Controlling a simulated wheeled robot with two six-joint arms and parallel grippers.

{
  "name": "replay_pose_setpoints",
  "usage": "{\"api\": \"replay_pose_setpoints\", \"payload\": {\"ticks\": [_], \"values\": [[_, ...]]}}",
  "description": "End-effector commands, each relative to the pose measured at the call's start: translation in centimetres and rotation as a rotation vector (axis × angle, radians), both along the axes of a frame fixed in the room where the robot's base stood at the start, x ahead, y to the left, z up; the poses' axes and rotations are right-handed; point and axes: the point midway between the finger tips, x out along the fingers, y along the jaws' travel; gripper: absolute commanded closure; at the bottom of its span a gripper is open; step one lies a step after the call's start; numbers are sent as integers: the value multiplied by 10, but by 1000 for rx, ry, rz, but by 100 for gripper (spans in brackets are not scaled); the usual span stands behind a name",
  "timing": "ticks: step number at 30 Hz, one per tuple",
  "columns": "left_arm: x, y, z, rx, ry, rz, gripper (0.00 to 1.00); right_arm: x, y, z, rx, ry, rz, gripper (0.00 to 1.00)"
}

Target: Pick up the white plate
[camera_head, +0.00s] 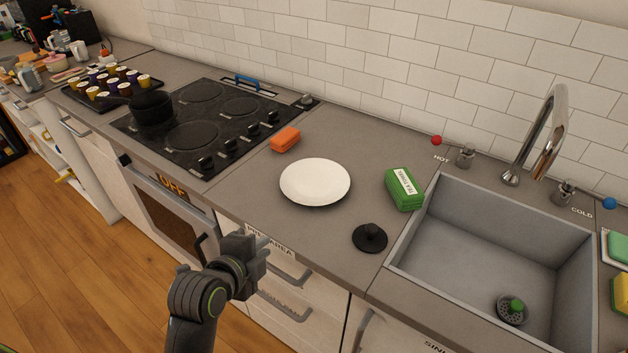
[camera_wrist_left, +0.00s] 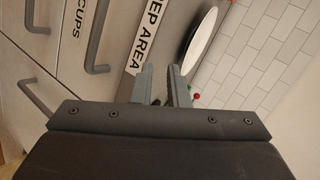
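The white plate (camera_head: 315,182) lies flat on the grey counter between the stove and the sink. Its edge also shows in the left wrist view (camera_wrist_left: 199,40), beyond the fingers. My left gripper (camera_head: 268,250) is in front of the counter's front edge, below and left of the plate and apart from it. In the left wrist view its two fingers (camera_wrist_left: 160,75) stand a little apart with nothing between them. My right gripper is not in view.
An orange sponge (camera_head: 285,139), a green box (camera_head: 404,189) and a black round lid with a knob (camera_head: 370,239) lie around the plate. The sink (camera_head: 485,245) is to the right. The stove (camera_head: 215,120) holds a black pot (camera_head: 152,108). Drawer handles stick out below the counter.

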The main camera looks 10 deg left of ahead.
Motion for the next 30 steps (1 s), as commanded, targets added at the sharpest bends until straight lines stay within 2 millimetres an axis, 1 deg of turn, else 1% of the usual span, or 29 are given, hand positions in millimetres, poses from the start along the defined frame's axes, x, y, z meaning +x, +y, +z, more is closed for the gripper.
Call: {"api": "replay_pose_setpoints", "payload": {"ticks": [1, 3, 6, 8, 11, 24, 30], "values": [[0, -3, 20, 43, -44, -35, 86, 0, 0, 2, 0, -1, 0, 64], [0, -7, 37, 96, -88, -73, 86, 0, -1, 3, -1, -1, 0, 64], [1, -9, 50, 142, -123, -104, 86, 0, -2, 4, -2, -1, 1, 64], [3, -10, 52, 155, -132, -112, 86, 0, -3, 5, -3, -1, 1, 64], [14, -12, 48, 161, -135, -116, 86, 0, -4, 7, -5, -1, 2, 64], [80, -22, 18, 159, -133, -114, 86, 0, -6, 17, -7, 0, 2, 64], [103, -26, 7, 159, -133, -114, 86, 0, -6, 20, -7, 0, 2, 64]]}}
